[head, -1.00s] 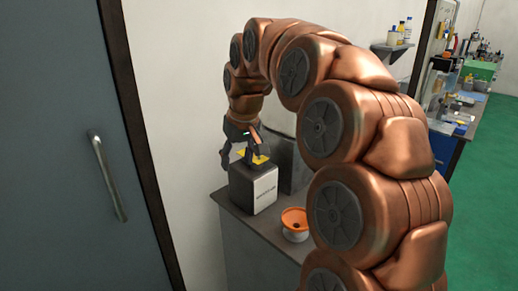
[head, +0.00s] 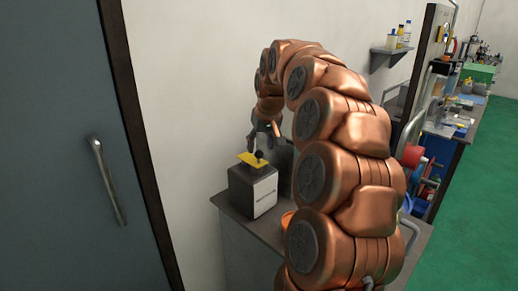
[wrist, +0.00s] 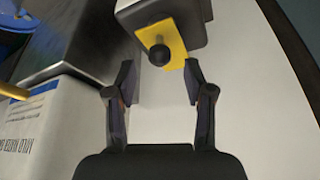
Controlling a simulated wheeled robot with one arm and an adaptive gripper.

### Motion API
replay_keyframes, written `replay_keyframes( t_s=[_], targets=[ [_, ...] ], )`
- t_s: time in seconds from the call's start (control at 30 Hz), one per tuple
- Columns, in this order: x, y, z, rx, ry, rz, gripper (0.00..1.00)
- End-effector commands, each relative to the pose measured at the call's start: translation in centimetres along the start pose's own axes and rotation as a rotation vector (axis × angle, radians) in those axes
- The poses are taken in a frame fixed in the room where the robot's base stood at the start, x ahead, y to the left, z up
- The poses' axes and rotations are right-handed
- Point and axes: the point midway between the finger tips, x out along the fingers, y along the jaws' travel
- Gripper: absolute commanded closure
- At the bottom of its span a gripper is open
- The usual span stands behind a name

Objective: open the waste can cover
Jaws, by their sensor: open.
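A grey box (head: 265,194) with a pale, labelled front stands on the bench; its lettering is too small to read. On its top lies a yellow plate (head: 246,158) with a black ball knob (head: 259,155); I take this plate for the cover, and it looks shut. In the wrist view the plate (wrist: 172,40) and knob (wrist: 158,54) show at the top centre. My gripper (head: 265,140) is above the knob, close to the wall. In the wrist view my gripper (wrist: 158,84) is open and empty, its fingers apart either side of the knob's line, not touching it.
A white block with a blue-striped label (wrist: 30,125) is beside my left finger in the wrist view. An orange bowl (head: 287,218) on the grey bench (head: 234,212) is mostly hidden by my arm. A grey door (head: 60,120) is at left; green floor (head: 480,200) is clear at right.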

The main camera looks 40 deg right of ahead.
Motion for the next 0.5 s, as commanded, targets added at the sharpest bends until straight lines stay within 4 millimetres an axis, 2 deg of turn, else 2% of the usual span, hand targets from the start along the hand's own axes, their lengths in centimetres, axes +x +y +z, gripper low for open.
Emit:
replay_keyframes(
  t_s=[0.23, 0.5],
  targets=[
    [2.4, 0.0, -0.1, 0.001, 0.001, 0.000, 0.47],
    [3.0, 0.0, -0.1, 0.000, 0.004, 0.000, 0.47]
  ],
)
